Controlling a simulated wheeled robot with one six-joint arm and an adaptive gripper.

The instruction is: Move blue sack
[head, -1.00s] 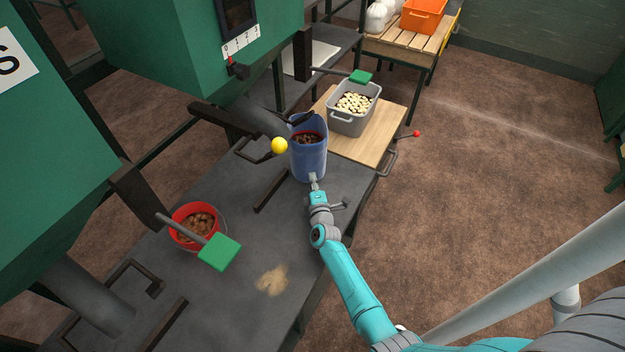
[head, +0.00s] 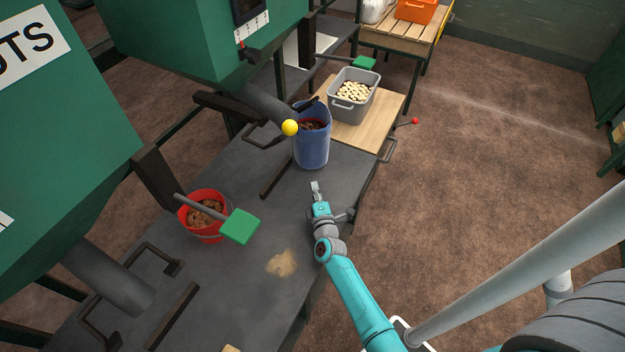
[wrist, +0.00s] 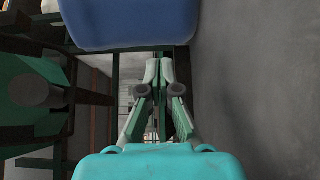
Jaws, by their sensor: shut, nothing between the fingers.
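The blue sack (head: 311,147) stands upright and open at the top on the dark bench, below the spout of the green hopper, with dark brown contents inside. In the wrist view its blue lower part (wrist: 128,24) fills the top of the picture. My gripper (head: 315,186) is on the near side of the sack, a short gap away from it. In the wrist view my gripper (wrist: 159,68) has its two fingertips close together, with nothing between them.
A red bucket (head: 197,231) of brown pieces stands on the bench (head: 232,290) at left, near a green paddle handle (head: 241,226). A grey bin (head: 353,108) sits on a wooden board (head: 386,104) behind.

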